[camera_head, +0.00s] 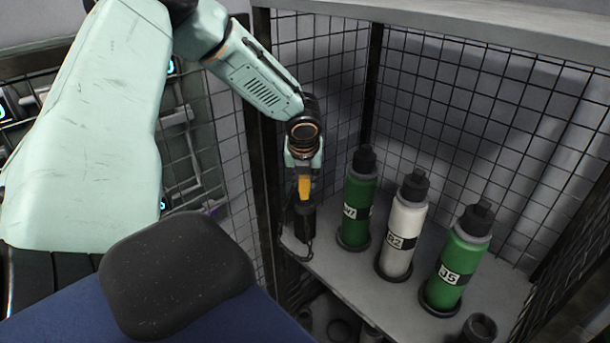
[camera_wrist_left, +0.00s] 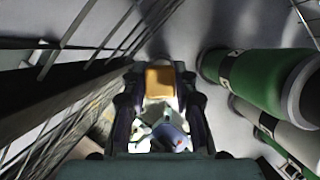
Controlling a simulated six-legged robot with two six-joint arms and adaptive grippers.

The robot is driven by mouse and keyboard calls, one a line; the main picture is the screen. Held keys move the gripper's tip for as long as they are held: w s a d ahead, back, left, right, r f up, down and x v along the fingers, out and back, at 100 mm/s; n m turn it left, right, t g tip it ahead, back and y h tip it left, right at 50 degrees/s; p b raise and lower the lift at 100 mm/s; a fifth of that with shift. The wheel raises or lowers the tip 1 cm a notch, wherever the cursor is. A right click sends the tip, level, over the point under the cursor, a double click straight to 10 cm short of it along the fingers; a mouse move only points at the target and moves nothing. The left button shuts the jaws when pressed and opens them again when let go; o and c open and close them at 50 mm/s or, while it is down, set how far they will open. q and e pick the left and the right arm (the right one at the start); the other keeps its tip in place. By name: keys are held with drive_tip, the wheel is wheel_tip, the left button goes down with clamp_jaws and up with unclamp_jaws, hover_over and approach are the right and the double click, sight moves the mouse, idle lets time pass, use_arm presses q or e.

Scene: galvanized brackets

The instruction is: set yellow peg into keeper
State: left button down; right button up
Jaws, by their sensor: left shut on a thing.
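My left gripper (camera_head: 304,196) reaches down at the left front corner of the grey shelf. It is shut on the yellow peg (camera_head: 304,187), which shows as a short yellow block below my mint wrist. The peg also shows between the two dark fingers in the left wrist view (camera_wrist_left: 160,83). Black parts (camera_head: 303,222) lie just under the peg, ending in a thin hook-like shape near the shelf. I cannot tell whether these are fingertips or the keeper, nor whether the peg touches a keeper. My right gripper is not in view.
A green bottle (camera_head: 357,205), a white bottle (camera_head: 404,228) and another green bottle (camera_head: 459,262) stand in dark rings on the shelf (camera_head: 345,278), right of my gripper. A dark post (camera_head: 266,180) and wire mesh (camera_head: 310,70) stand close on the left and behind.

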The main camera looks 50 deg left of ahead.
sight(305, 189)
use_arm(q)
drive_tip(key=shift+d, duration=0.15)
drive_tip(key=shift+s, duration=0.1)
drive_tip(key=shift+f+b, duration=0.4)
drive_tip(key=shift+f, duration=0.45)
drive_tip(key=shift+f, duration=0.2)
drive_tip(key=shift+f+b, duration=0.45)
drive_tip(key=shift+f, duration=0.15)
drive_tip(key=c, duration=1.5)
unclamp_jaws()
drive_tip(key=o, duration=0.4)
drive_tip(key=shift+o, duration=0.6)
